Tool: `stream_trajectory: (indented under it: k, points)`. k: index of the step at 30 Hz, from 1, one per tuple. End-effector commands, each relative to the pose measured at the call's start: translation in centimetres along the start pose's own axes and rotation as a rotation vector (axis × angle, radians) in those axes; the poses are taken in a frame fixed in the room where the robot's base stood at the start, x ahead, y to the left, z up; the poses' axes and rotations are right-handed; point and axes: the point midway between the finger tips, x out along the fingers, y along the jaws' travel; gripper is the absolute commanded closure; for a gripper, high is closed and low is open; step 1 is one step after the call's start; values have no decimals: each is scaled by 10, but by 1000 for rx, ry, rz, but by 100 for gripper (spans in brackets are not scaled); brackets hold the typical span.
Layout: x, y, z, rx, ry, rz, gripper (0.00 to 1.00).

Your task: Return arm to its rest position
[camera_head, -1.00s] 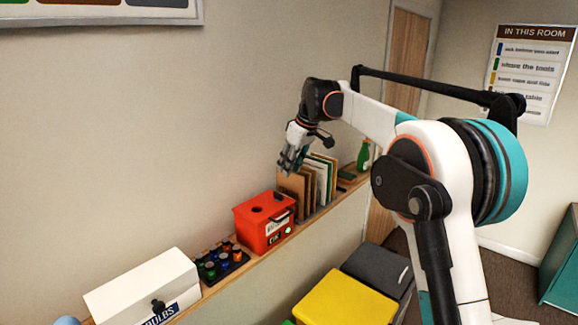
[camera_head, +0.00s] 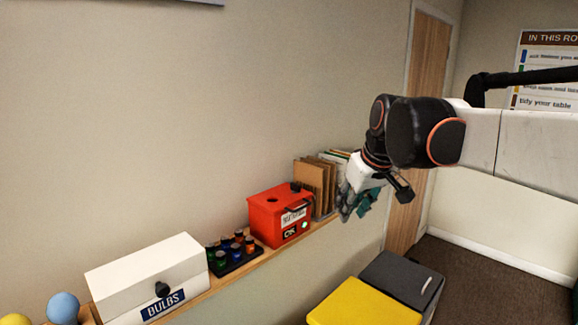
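My gripper (camera_head: 352,205) hangs at the end of my arm, pointing down, right of the red box and in front of the upright folders (camera_head: 318,178). Its teal fingers are small and partly overlapped in this view, so I cannot tell whether they are open or shut. I see no object clearly held in it. My arm stretches in from the right edge.
A wooden shelf (camera_head: 200,295) along the wall holds a white BULBS box (camera_head: 140,275), small coloured jars in a dark tray (camera_head: 235,262), the red box (camera_head: 278,222) and the folders. Yellow (camera_head: 365,305) and dark grey (camera_head: 403,275) bins stand below. Floor at right is clear.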

Motion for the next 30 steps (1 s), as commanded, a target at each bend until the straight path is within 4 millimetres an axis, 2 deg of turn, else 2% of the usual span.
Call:
stream_trajectory:
  k: [1,11,21,25,30]
  points:
    - [6,-3,23,19,5,11,72]
    - [26,-20,149,157,53,80,72]
    - [76,-40,278,288,109,143,72]
    - [93,-45,312,325,127,159,72]
    - [103,-48,333,348,138,170,72]
